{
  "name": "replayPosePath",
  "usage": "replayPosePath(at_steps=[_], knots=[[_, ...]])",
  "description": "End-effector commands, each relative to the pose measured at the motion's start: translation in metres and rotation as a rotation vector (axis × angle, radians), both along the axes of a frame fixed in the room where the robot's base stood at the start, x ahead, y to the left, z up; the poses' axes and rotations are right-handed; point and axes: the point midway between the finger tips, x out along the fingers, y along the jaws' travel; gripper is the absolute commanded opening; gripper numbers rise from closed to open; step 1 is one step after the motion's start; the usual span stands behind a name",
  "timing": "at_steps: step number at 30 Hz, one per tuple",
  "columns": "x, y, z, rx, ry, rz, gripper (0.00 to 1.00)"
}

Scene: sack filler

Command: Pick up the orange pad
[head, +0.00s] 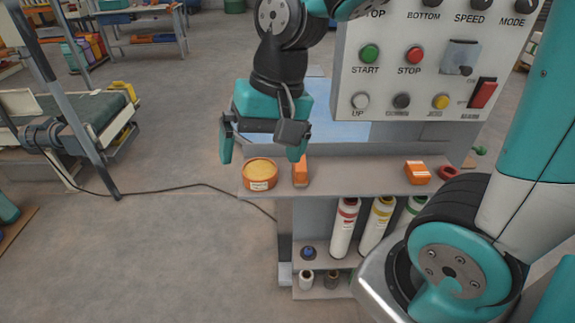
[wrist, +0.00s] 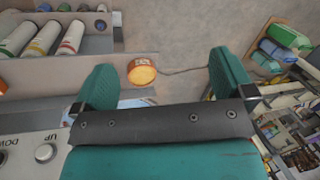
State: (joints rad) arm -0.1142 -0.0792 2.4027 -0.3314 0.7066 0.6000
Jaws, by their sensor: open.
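A round orange pad (head: 260,174) with a yellowish top and a pale label sits at the left end of the grey shelf (head: 345,178). An upright orange block (head: 300,174) stands just right of it; I cannot tell for certain which one the task names. My gripper (head: 262,156) is open and empty, pointing down above the round pad. Its right finger overlaps the block's top in the head view. In the wrist view the round pad (wrist: 142,72) shows between the fingers of my gripper (wrist: 163,62), nearer the left finger. No contact is visible.
An orange box (head: 418,172) and a red ring (head: 449,172) lie farther right on the shelf. A control panel (head: 425,75) with buttons rises behind. Cylinders (head: 344,227) stand on the lower shelf. Open floor (head: 170,240) with a cable lies left.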

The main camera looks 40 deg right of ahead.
Motion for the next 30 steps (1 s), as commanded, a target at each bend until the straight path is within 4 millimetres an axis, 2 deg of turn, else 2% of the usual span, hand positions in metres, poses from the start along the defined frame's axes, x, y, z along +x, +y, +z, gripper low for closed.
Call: replayPosePath(at_steps=[1,3,6,9,12,15,20,30], knots=[[0.024,-0.019,0.003,-0.021,0.056,-0.225,1.0],[0.054,-0.047,-0.003,-0.046,0.123,-0.559,1.0],[0.087,-0.09,-0.015,-0.078,0.196,-1.009,1.0],[0.108,-0.129,-0.028,-0.102,0.244,-1.383,1.0],[0.12,-0.158,-0.039,-0.115,0.267,-1.656,1.0],[0.125,-0.176,-0.047,-0.123,0.278,-1.82,1.0],[0.127,-0.184,-0.066,-0.128,0.286,-1.903,1.0],[0.126,-0.183,-0.141,-0.129,0.287,-1.899,1.0]])
